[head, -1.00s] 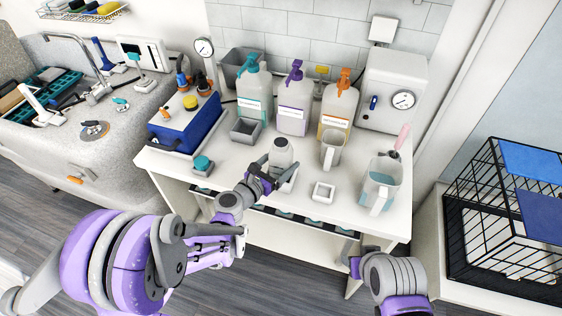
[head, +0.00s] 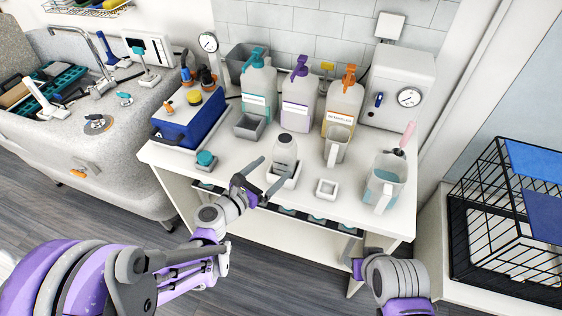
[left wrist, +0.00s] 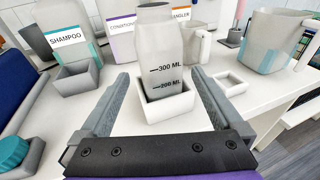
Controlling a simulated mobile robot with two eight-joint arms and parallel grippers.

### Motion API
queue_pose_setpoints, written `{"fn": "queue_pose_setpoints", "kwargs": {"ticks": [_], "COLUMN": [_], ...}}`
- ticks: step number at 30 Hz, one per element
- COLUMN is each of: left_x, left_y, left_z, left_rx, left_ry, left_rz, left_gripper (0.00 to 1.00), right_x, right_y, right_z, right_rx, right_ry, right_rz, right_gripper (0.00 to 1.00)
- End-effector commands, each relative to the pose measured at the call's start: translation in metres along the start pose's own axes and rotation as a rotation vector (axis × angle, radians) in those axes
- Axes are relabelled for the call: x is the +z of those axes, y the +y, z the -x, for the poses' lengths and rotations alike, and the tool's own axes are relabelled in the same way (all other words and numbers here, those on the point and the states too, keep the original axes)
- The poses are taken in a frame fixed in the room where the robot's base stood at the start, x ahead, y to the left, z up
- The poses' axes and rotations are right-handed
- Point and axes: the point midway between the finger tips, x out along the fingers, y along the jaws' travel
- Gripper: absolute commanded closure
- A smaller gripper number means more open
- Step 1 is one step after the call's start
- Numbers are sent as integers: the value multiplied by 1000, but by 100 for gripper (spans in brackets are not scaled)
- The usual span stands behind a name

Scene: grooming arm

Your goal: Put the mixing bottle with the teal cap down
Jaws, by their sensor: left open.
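The mixing bottle (head: 284,150), pale grey with volume marks, stands upright and uncapped in a white square holder (head: 283,182) near the table's front edge. In the left wrist view the bottle (left wrist: 160,50) stands with its base inside the holder (left wrist: 168,117). My left gripper (head: 266,176) is open at the front left of the holder, its fingers apart from the bottle. The teal cap (head: 205,158) sits on a small grey block at the table's left front, and also shows in the left wrist view (left wrist: 12,152). My right gripper (head: 357,267) is barely visible at the lower right.
Several pump bottles, such as the shampoo (head: 258,92), stand behind. A jug (head: 336,146), a larger jug (head: 384,185) and a small white dish (head: 326,189) are to the right. A grey tray (head: 249,127) and blue box (head: 190,120) are left. A wire cage (head: 510,220) stands far right.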

Motion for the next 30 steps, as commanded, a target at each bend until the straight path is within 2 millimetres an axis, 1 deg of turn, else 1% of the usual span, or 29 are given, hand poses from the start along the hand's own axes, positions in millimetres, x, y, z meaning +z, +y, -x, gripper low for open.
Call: {"fn": "queue_pose_setpoints", "kwargs": {"ticks": [1,3,7,10,15,17,18,20,23,24,26,27,29,30], "left_x": [-1,-1,0,0,0,0,0,-2,-11,-17,-27,-35,-46,-53], "left_y": [1,1,1,0,0,-2,-5,-12,-28,-35,-43,-46,-49,-49], "left_z": [12,25,42,49,52,52,54,59,74,85,103,118,142,158], "left_rx": [5,3,3,1,-1,-6,-13,-35,-114,-164,-258,-332,-457,-548], "left_ry": [1,1,0,0,1,12,29,72,188,243,329,385,461,506], "left_rz": [1,1,1,0,-4,-36,-84,-210,-559,-732,-1007,-1191,-1453,-1614], "left_gripper": [0,0,0,0,0,0,0,0,0,0,0,0,0,0], "right_x": [2,3,4,4,4,4,4,4,4,4,4,4,4,4], "right_y": [0,0,0,0,0,0,0,0,0,0,0,0,0,0], "right_z": [-2,-3,-4,-4,-4,-4,-4,-4,-4,-4,-4,-4,-4,-4], "right_rx": [0,0,0,0,0,0,0,0,0,0,0,0,0,0], "right_ry": [-1,-2,-3,-3,-3,-3,-3,-3,-3,-3,-3,-3,-3,-3], "right_rz": [0,0,0,0,0,0,0,0,0,0,0,0,0,0], "right_gripper": [50,50,50,50,50,50,50,50,50,50,50,50,50,50]}}
